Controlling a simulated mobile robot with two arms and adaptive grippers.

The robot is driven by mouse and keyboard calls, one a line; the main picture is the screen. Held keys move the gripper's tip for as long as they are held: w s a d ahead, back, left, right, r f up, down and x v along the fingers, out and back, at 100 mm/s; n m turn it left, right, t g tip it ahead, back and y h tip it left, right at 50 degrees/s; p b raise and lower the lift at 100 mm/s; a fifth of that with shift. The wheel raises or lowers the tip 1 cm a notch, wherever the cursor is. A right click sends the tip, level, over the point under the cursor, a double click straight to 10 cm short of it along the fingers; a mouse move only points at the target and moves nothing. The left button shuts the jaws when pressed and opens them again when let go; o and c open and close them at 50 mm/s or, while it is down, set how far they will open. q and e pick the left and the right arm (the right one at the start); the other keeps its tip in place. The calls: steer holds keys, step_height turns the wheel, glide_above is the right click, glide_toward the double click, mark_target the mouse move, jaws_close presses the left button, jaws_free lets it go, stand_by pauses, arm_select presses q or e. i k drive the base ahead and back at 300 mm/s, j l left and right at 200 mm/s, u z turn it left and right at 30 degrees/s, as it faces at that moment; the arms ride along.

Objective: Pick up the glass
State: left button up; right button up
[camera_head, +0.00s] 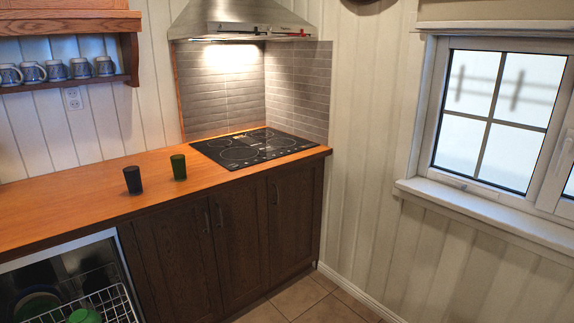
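Two glasses stand upright on the orange wooden counter (70,200), left of the cooktop. One glass is dark grey or black (133,180) and stands nearer the counter's front edge. The other glass is dark green (179,167) and stands just to its right, closer to the cooktop. The two are apart, with a small gap between them. Neither of my grippers is in view, and nothing touches the glasses.
A black cooktop (253,147) lies right of the glasses under a metal hood (245,18). Several mugs (55,70) stand on a wall shelf. Below the counter, an open dishwasher shows a white rack (103,303) and a green dish (85,315). Floor at the lower right is clear.

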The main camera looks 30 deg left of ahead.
mark_target(178, 163)
steer(key=i+u, duration=0.3)
steer(key=i, duration=0.25)
steer(key=i+u, duration=0.3)
steer(key=i, duration=0.25)
steer(key=i+l+u, duration=0.3)
steer(key=i, duration=0.2)
